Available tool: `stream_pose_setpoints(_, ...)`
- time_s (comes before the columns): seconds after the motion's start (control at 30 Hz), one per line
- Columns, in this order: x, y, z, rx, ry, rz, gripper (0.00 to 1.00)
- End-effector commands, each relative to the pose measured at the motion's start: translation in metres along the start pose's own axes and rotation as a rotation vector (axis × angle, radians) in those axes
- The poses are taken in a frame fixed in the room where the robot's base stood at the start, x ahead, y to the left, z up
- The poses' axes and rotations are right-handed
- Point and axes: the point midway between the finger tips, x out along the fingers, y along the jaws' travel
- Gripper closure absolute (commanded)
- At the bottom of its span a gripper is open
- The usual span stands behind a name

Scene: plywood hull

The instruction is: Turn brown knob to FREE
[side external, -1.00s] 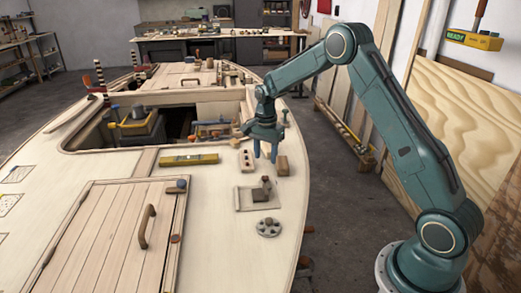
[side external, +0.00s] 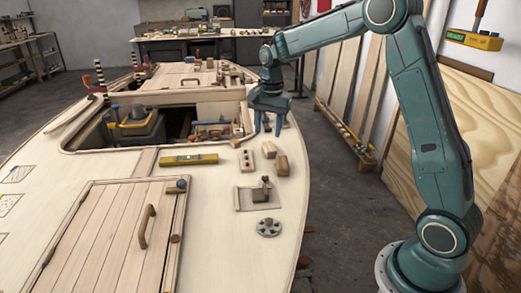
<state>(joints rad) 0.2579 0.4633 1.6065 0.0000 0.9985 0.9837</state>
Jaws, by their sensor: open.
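A small round brown knob (side external: 175,239) sits at the right edge of the plank hatch (side external: 110,235), below the curved brown handle (side external: 147,226). A dark brown upright piece (side external: 265,187) stands on a small plate farther right; I cannot tell whether it is a knob. No FREE marking is legible. My gripper (side external: 268,131) is open and empty, its fingers pointing down above the far right part of the deck. It is well apart from the round brown knob and the hatch.
Two wooden blocks (side external: 282,164) (side external: 268,148) and a pale plate with dark spots (side external: 246,160) lie below my gripper. A grey round disc with holes (side external: 269,228) is nearer. A yellow level (side external: 189,160) lies beside the open cockpit.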

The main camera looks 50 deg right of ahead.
Motion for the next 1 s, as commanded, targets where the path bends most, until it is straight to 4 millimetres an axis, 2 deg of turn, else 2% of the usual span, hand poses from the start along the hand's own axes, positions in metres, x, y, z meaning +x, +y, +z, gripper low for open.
stream_pose_setpoints(0.6,-0.057,0.028,0.044,-0.223,0.044,-0.063,0.55)
stream_pose_setpoints(1.0,-0.075,0.044,0.062,-0.318,0.064,-0.087,0.55)
